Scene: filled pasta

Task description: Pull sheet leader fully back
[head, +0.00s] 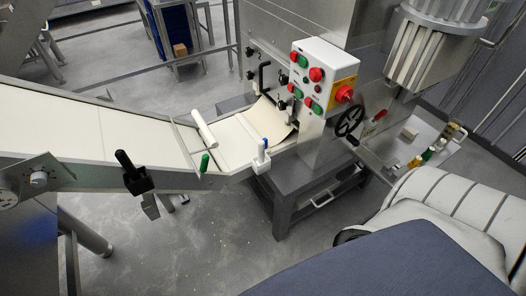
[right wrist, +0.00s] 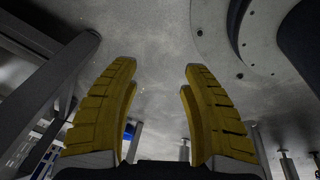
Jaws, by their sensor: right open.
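A cream sheet (head: 243,138) lies at the outlet of the machine, at the right end of the long pale conveyor belt (head: 80,126). Its end at the machine side seems to lie by a darker flap (head: 279,118); I cannot tell exactly where the leader's edge is. A white roller (head: 204,130) lies across the belt beside the sheet. My right gripper (right wrist: 160,75) shows in the right wrist view with its two yellow ribbed fingers wide apart and nothing between them. Neither gripper shows in the head view.
A control box (head: 325,75) with red and green buttons stands above the outlet, with a black handwheel (head: 350,120) to its right. Grey floor (head: 225,222) is open in front.

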